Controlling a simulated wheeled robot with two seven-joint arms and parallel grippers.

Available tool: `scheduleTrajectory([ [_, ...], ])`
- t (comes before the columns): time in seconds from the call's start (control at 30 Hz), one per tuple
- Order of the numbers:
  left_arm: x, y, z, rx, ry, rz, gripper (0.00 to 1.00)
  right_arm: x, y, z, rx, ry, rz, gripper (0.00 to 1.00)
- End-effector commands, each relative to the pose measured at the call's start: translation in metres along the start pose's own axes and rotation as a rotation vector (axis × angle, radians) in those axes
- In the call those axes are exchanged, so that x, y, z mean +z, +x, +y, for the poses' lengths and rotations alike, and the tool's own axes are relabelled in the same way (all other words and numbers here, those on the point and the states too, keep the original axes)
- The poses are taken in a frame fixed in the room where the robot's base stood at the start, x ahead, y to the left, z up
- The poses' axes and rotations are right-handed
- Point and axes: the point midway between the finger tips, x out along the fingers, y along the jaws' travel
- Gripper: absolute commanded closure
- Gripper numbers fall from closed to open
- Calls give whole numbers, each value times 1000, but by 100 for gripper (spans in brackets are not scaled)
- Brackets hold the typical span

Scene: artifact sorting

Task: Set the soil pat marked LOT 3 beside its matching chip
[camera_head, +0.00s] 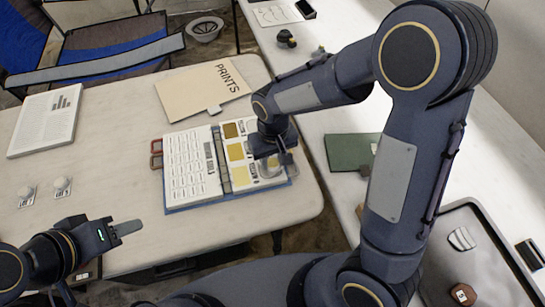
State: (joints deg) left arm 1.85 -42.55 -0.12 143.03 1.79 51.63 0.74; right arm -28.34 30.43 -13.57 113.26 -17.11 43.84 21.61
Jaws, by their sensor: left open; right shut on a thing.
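An open binder (206,170) lies on the near table; its right page bears yellow, ochre and brown colour chips (236,151). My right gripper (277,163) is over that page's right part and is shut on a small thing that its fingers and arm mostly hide. A pale rounded shape (276,191) shows just below the fingers; I cannot tell whether it is held or lies on the page. Two pale round pats (62,184) sit on small printed cards at the table's left. No LOT 3 mark is readable. My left gripper (124,228) is open and empty near the table's front edge.
A PRINTS folder (203,90) lies behind the binder, and a printed sheet (48,120) lies at the far left. A green book (350,152) lies on the white side counter (325,122). A dark tray (484,212) stands at the right. The table's middle left is clear.

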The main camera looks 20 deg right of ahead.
Motion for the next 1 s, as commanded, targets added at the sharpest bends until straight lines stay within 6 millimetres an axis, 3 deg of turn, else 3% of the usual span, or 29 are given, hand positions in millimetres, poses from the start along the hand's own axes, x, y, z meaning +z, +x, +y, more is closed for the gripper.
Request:
scheduleTrajectory([
  [0.53,4,8,-4,0,0,0,59,0,12,0,0,0,0,98],
  [0.57,4,8,-4,0,0,0,59,0,12,0,0,0,0,67],
  [0.73,4,7,-3,0,0,0,59,0,11,0,0,0,0,45],
  [1.0,4,7,-3,0,0,0,59,0,10,0,0,0,0,43],
])
